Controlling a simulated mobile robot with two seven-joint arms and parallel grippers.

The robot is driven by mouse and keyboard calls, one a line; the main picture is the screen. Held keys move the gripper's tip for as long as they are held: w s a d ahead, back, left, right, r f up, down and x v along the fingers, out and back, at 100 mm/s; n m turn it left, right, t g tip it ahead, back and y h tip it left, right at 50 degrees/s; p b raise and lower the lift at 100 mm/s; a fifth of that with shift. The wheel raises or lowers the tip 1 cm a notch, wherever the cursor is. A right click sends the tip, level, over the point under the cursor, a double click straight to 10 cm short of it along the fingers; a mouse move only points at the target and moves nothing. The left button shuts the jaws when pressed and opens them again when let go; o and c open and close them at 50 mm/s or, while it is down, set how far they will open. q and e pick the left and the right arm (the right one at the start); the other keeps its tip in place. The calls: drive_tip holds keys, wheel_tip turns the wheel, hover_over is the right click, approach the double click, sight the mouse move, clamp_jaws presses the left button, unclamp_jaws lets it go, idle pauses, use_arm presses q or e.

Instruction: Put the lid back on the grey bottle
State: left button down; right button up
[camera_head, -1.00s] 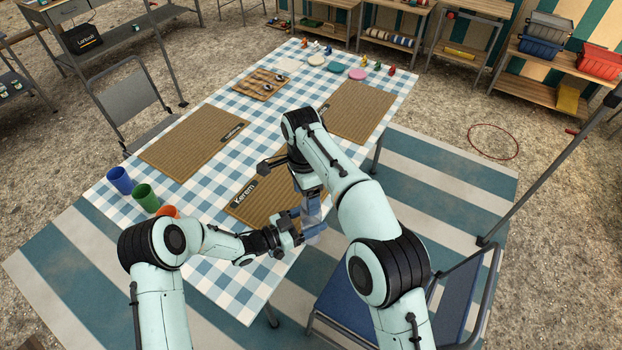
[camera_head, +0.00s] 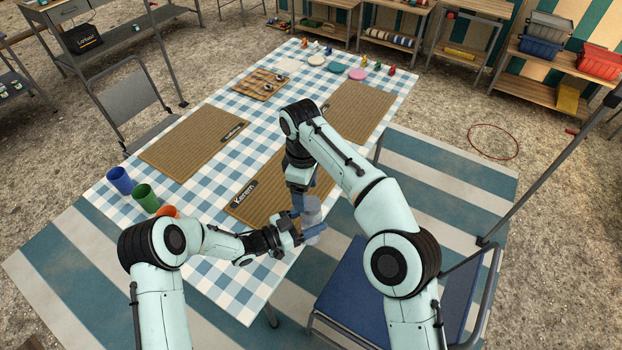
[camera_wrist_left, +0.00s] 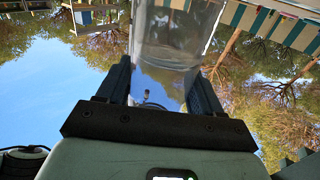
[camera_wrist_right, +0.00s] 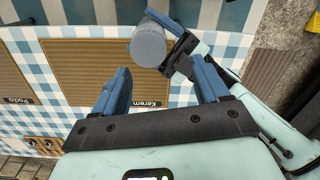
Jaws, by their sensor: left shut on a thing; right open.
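The grey bottle (camera_head: 312,216) is held upright in front of the table's near edge. My left gripper (camera_head: 300,236) is shut around its side; the see-through body fills the upper middle of the left wrist view (camera_wrist_left: 166,45). In the right wrist view a round, flat grey top, apparently the lid (camera_wrist_right: 149,44), covers the bottle's upper end; how tightly it sits I cannot tell. My right gripper (camera_wrist_right: 160,88) is open and empty, with the grey top beyond its fingertips, apart from them. In the head view its fingers are beside the bottle's top, partly hidden.
The checked table (camera_head: 215,275) carries woven mats, one labelled Kerem (camera_head: 245,205) beneath my right arm. Blue (camera_head: 119,180) and green (camera_head: 146,198) cups and a partly hidden orange cup (camera_head: 168,211) stand at the left end. A blue chair (camera_head: 345,285) stands at the near side.

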sight(311, 203)
drive_tip(key=n, duration=0.4)
drive_tip(key=r+n, duration=0.1)
drive_tip(key=n, duration=0.2)
drive_tip(key=shift+w+d, duration=0.2)
drive_tip(key=shift+d, duration=0.05)
drive_tip(key=n, duration=0.4)
drive_tip(key=shift+w+d+r, duration=0.15)
drive_tip(key=shift+r, duration=0.25)
drive_tip(key=n, duration=0.4)
drive_tip(key=shift+w+d+r, duration=0.15)
drive_tip(key=shift+d+r, duration=0.1)
drive_tip(key=shift+r, duration=0.15)
drive_tip(key=shift+f, duration=0.1)
drive_tip(key=shift+f, duration=3.95)
